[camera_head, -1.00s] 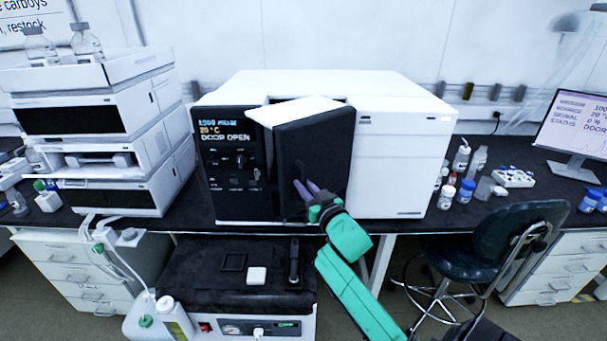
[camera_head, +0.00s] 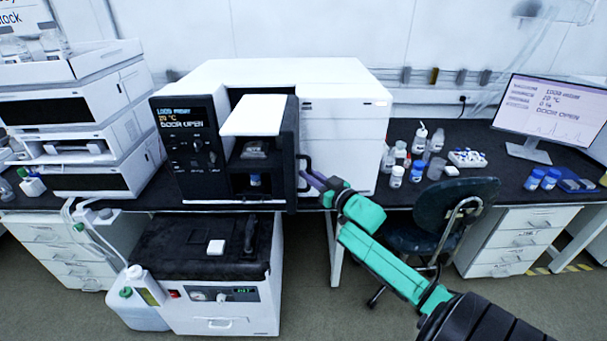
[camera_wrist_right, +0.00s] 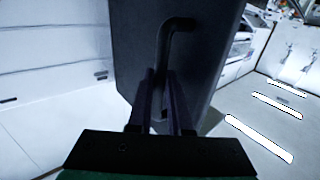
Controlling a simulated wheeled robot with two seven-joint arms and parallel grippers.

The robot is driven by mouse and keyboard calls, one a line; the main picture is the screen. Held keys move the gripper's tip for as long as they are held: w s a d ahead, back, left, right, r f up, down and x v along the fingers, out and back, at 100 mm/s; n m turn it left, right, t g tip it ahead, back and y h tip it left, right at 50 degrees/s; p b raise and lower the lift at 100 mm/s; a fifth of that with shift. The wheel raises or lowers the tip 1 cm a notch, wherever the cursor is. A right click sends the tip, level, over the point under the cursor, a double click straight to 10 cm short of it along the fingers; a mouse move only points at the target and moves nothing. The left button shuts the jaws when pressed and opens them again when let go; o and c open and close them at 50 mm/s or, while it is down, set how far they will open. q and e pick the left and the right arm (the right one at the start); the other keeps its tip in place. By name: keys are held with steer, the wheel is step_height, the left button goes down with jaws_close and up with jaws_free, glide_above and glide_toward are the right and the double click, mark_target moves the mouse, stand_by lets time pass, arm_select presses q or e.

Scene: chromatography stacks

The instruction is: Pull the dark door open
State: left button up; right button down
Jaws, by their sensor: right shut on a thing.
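The dark door (camera_head: 290,155) of the white instrument (camera_head: 340,110) stands swung out, seen nearly edge-on in the head view. The opening beside it shows a dark inner compartment with a small blue-capped vial (camera_head: 255,180) under a white top cover (camera_head: 259,115). My right gripper (camera_head: 308,180) is at the door's outer face on its right side. In the right wrist view, its two purple fingers (camera_wrist_right: 163,100) are shut on the dark bar handle (camera_wrist_right: 165,40) of the door. My left gripper is not in view.
A control panel (camera_head: 188,145) reading "DOOR OPEN" is left of the opening. A stack of white modules (camera_head: 75,130) stands further left. Bottles (camera_head: 418,140) and a chair (camera_head: 440,215) are to the right. A black-topped unit (camera_head: 205,250) sits below the bench edge.

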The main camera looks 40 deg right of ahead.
steer(key=shift+n+y, duration=0.3)
steer(key=shift+y, duration=0.1)
steer(key=shift+s+d+r+p, duration=0.1)
steer(key=shift+s+d, duration=0.15)
steer(key=shift+d, duration=0.4)
steer(key=shift+s+d+r+p, duration=0.1)
steer(key=shift+s+d, duration=0.1)
steer(key=shift+d, duration=0.45)
steer(key=shift+s+d+r+p, duration=0.1)
steer(key=shift+s+d, duration=0.15)
steer(key=shift+d, duration=0.55)
steer(key=c, duration=1.1)
jaws_free()
steer(key=shift+f, duration=0.1)
steer(key=s, duration=0.9)
steer(key=s+d+b, duration=0.1)
steer(key=s, duration=0.4)
steer(key=shift+f, duration=0.15)
